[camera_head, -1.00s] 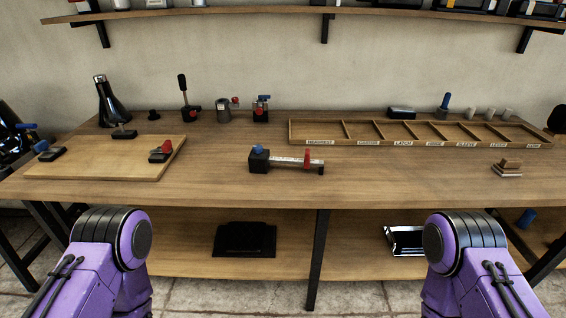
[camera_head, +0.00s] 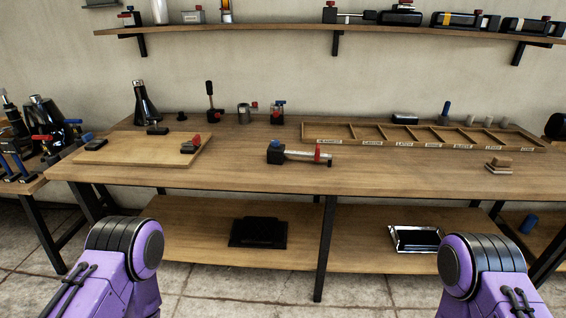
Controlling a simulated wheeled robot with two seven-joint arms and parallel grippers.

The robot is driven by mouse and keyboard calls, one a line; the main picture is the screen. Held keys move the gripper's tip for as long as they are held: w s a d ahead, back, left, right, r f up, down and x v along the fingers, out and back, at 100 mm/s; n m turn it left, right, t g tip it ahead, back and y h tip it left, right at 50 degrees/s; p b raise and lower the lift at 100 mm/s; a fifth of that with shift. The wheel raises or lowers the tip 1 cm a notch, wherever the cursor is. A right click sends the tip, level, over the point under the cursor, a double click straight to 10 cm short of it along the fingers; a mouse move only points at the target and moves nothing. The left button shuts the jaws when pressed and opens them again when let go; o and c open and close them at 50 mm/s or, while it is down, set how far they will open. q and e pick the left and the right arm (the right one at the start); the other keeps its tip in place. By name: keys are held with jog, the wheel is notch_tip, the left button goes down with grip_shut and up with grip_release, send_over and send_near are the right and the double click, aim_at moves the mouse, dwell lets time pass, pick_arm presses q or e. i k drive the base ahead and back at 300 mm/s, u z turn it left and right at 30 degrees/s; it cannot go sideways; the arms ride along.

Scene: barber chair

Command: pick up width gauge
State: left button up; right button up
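What looks like the width gauge (camera_head: 300,154) lies on the middle of the wooden workbench (camera_head: 240,178). It has a black block with a blue knob at its left end, a pale marked bar and a red slider near its right end. Nothing touches it. Only purple and black links of my two arms show, at the bottom left and bottom right. Both of my grippers are out of view.
A wooden board (camera_head: 130,157) with several small clamps lies left of the gauge. A long labelled compartment tray (camera_head: 310,131) stands at the back right. A wall shelf (camera_head: 240,32) holds tools. The bench front middle is clear.

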aim_at(277, 156)
jog(key=u, duration=1.05)
jog(key=i, duration=0.95)
jog(key=z, duration=0.3)
